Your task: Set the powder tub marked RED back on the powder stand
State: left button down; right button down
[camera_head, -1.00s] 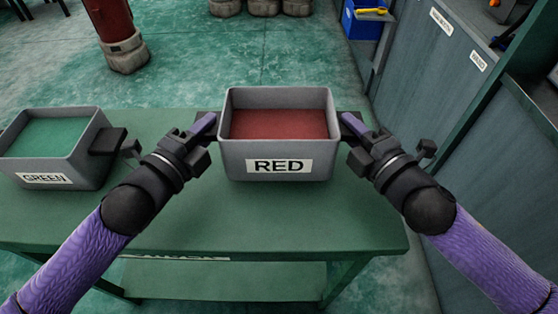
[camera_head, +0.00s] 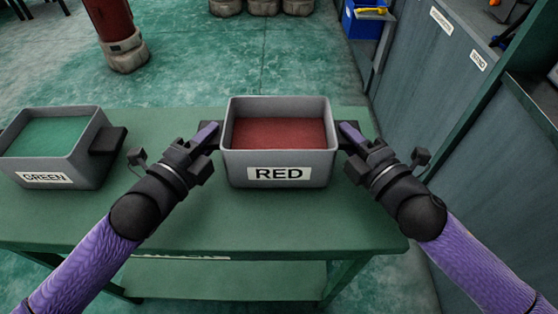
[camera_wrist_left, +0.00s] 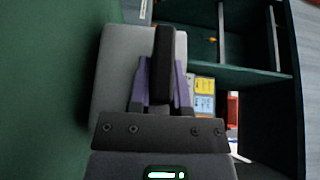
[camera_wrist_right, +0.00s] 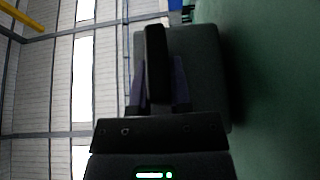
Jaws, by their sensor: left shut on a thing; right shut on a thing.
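The grey tub marked RED (camera_head: 278,173), with red powder inside, is upright over the green powder stand (camera_head: 200,225). I cannot tell whether its base touches the stand top. My left gripper (camera_head: 208,135) is shut on the tub's left handle, and the handle (camera_wrist_left: 164,60) shows between the fingers in the left wrist view. My right gripper (camera_head: 350,135) is shut on the right handle, which shows in the right wrist view (camera_wrist_right: 155,60).
A grey tub marked GREEN (camera_head: 45,178) stands on the stand at the left, its handle near my left arm. A grey cabinet (camera_head: 430,70) is at the right. The stand top in front of the RED tub is clear.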

pick_arm(q)
jog(key=shift+a+f, duration=0.15)
jog(key=shift+f, duration=0.35)
pick_arm(e)
jog(key=shift+w+d+f, duration=0.1)
jog(key=shift+d+f, duration=0.05)
jog(key=shift+f, duration=0.35)
pick_arm(q)
jog(key=shift+c, duration=2.4)
grip_release()
pick_arm(e)
jog(key=shift+c, duration=2.4)
grip_release()
pick_arm(q)
jog(key=o, duration=0.3)
pick_arm(e)
jog(key=o, duration=0.3)
